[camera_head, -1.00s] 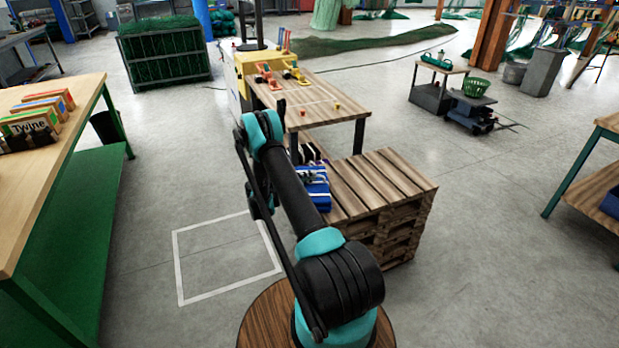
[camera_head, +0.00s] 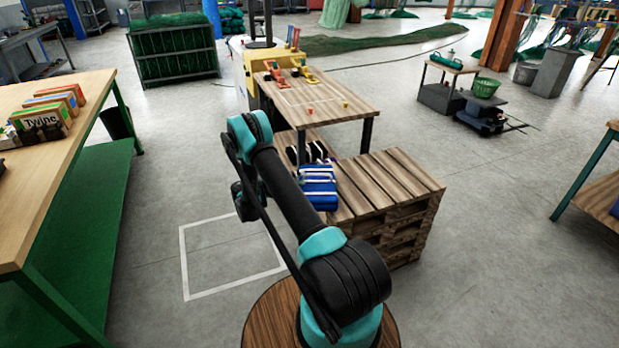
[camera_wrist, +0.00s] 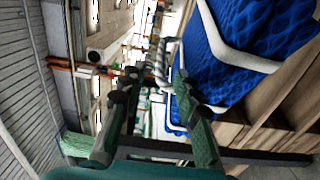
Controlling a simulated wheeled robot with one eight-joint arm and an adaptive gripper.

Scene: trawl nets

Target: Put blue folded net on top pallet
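The blue folded net (camera_head: 318,187) with white straps lies on the left part of the top of the wooden pallet stack (camera_head: 400,185). In the wrist view the net (camera_wrist: 255,50) fills the upper right, with wooden pallet slats (camera_wrist: 270,98) below and beside it. My gripper (camera_wrist: 155,90) has its two green-and-black fingers spread apart with nothing held between them. It is beside the net, whose near edge is close to the right finger; whether they touch is unclear.
A wooden table (camera_head: 315,100) with orange and yellow tools stands behind the pallets. A green-framed workbench (camera_head: 50,160) with Twine boxes (camera_head: 42,122) is at left.

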